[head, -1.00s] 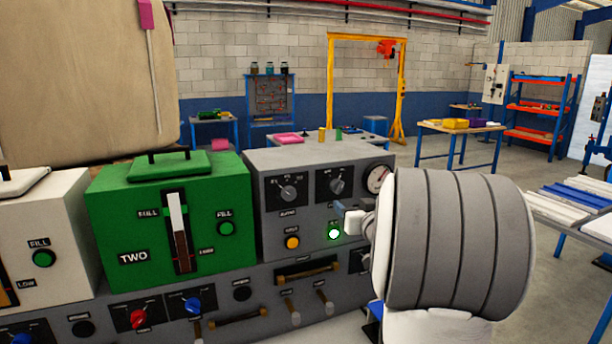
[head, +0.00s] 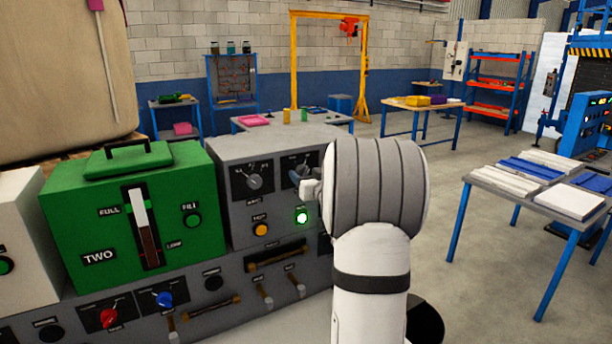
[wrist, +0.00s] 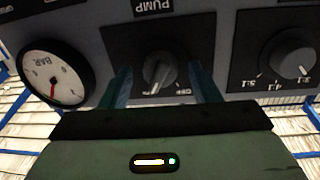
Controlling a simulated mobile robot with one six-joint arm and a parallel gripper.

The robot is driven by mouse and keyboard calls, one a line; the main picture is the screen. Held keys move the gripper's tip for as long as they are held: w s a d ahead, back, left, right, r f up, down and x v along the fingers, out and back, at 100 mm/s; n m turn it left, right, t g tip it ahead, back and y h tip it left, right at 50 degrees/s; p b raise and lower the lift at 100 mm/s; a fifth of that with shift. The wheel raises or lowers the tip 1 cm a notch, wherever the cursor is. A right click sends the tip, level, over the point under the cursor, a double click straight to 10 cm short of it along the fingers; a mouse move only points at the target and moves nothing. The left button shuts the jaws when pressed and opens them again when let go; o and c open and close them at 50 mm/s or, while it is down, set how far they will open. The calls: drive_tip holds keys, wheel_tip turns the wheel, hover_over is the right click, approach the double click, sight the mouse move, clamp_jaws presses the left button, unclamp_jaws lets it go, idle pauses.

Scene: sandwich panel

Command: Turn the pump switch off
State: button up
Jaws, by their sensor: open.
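The pump switch (wrist: 160,72) is a grey rotary knob on a black plate under a PUMP label, which appears upside down in the wrist view. Its pointer seems to aim toward the lower left there, away from a small label at lower right that looks like OFF. My gripper (wrist: 160,68) is open, with one finger on each side of the knob; I cannot tell whether they touch it. In the head view my gripper (head: 308,182) is in front of the right-hand knob plate and hides most of the knob.
A green lamp (head: 301,217) glows below the switch, beside a yellow button (head: 260,229). A numbered knob (head: 254,182) sits to the left. A BAR gauge (wrist: 55,78) is close beside the switch in the wrist view. A green tank box (head: 80,225) stands left.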

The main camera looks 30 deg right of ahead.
drive_tip(key=shift+c, duration=0.4)
drive_tip(key=c, duration=0.9)
drive_tip(key=shift+f+b, duration=0.2)
drive_tip(key=shift+b, duration=0.4)
drive_tip(key=shift+d+n+t+y+b, duration=0.1)
drive_tip(key=shift+n+t+y+b, duration=0.25)
drive_tip(key=shift+n+b, duration=6.2)
drive_tip(key=shift+r+m+b, duration=0.1)
drive_tip(key=shift+m+b, duration=0.15)
drive_tip(key=shift+b, duration=0.3)
drive_tip(key=o, duration=1)
